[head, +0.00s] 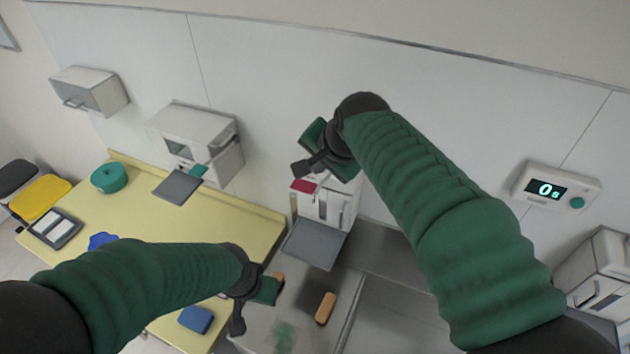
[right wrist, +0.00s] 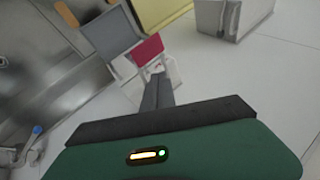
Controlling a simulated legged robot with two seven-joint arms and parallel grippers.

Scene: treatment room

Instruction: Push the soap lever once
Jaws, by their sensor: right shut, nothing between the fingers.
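A white wall dispenser (head: 340,205) has a red lever (head: 303,186) on its front left and a grey plate (head: 315,243) below. Another dispenser (head: 195,125) to the left has a teal lever (head: 198,170). I see no readable label showing which is soap. My right gripper (head: 303,167) is just above the red lever and hides part of the dispenser. In the right wrist view its fingers (right wrist: 156,80) are shut and empty, pointing at the red lever (right wrist: 148,50); contact cannot be told. My left gripper (head: 250,305) is low over the counter, its jaws unclear.
A timer (head: 555,188) on the wall reads 0s. A steel sink (head: 395,310) lies below right, with an orange-brown block (head: 325,308) beside it. A further dispenser (head: 600,270) is at far right.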

